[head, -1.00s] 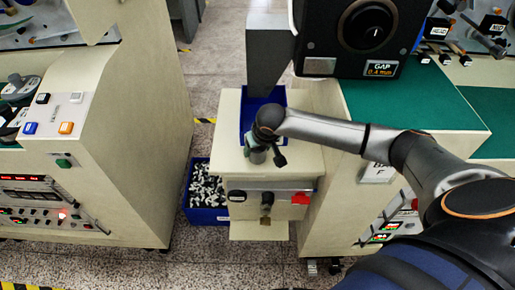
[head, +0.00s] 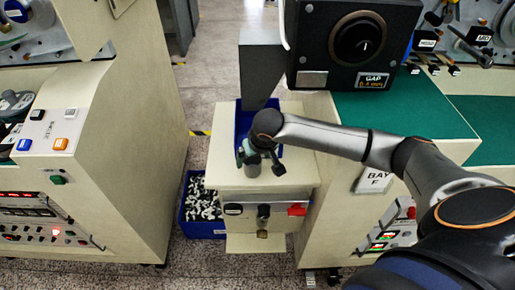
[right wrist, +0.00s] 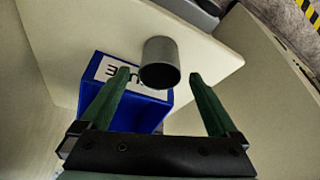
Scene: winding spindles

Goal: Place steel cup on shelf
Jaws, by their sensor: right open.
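The steel cup (head: 252,169) stands on the beige top of a small cabinet (head: 300,178) in the head view, partly hidden by my right gripper. In the right wrist view the grey cup (right wrist: 160,62) shows its round dark opening towards the camera. My right gripper (head: 260,160) is over the cabinet top at the cup. In the right wrist view the open green fingers (right wrist: 160,76) have their tips to either side of the cup, with gaps showing. I cannot tell which surface is the shelf. My left gripper is not in view.
A blue bin (head: 243,122) stands behind the cup on the cabinet top. A blue crate of small parts (head: 205,232) is on the floor to the left. A black gap-dial box (head: 310,40) hangs above. A green worktop (head: 400,108) lies to the right.

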